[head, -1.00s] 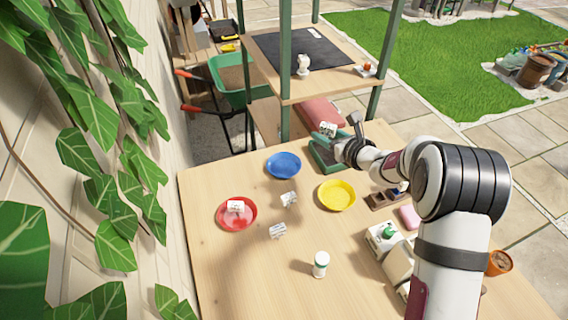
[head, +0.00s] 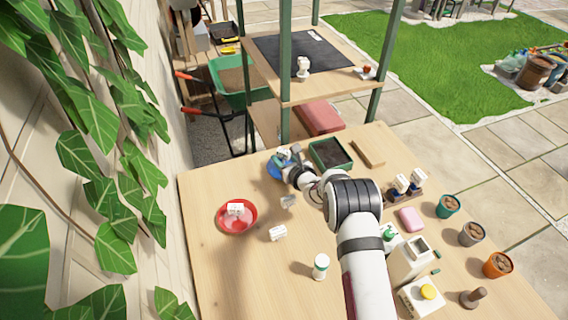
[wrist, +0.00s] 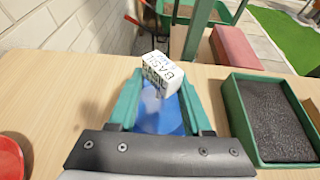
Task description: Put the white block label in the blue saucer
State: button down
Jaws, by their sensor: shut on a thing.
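My gripper (wrist: 160,88) is shut on a white block label (wrist: 162,72) with dark print that reads like "BASIL". The block is tilted between the teal fingertips. The blue saucer (wrist: 158,118) shows below and between the fingers. In the head view my gripper (head: 287,157) is over the blue saucer (head: 273,170) and hides much of it. I cannot tell the height of the block above the saucer.
A green tray of dark soil (head: 330,153) stands right of my gripper. A white bottle (head: 320,266) stands at the front. The left of the wooden table (head: 215,270) is mostly clear.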

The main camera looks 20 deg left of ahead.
jog(key=shift+f, duration=1.15)
jog(key=shift+f, duration=0.1)
jog(key=c, duration=0.6)
grip_release()
